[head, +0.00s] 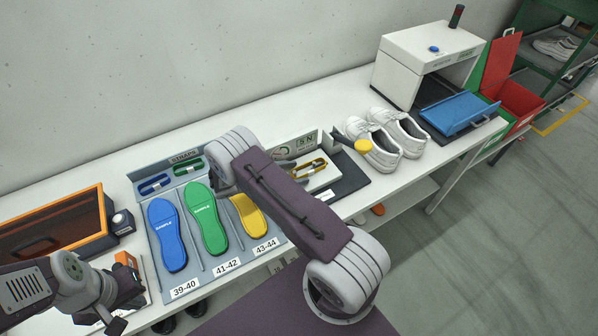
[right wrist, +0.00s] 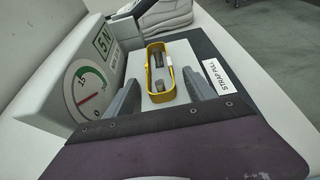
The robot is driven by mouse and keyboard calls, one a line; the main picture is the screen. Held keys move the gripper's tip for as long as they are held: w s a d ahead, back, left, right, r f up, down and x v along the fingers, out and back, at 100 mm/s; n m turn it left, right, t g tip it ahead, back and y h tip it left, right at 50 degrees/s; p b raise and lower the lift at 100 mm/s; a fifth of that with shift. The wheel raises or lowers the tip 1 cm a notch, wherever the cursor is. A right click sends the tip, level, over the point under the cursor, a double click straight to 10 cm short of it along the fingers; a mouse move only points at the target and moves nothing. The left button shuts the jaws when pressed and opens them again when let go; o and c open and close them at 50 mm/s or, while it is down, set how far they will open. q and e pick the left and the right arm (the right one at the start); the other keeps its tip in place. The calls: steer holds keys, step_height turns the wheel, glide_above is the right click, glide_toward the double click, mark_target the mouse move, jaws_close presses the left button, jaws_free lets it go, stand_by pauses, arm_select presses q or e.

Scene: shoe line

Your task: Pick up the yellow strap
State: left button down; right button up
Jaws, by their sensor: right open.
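The yellow strap (right wrist: 148,72) is a long loop with metal parts inside it, lying on the pale plate of the strap-pull gauge (right wrist: 82,88). In the head view the yellow strap (head: 318,166) shows just right of my right arm. In the right wrist view my right gripper (right wrist: 160,97) is open, with one grey finger on each side of the strap's near end and visible space between.
The grey sample tray (head: 195,262) holds blue, green and yellow insoles, with blue and green straps behind. White shoes (head: 382,142) stand right of the gauge, close to a yellow disc (head: 363,146). An orange-edged case (head: 60,225) is at the left.

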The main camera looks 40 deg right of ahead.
jaws_close()
step_height(320, 180, up, 18)
steer(key=p, duration=1.3)
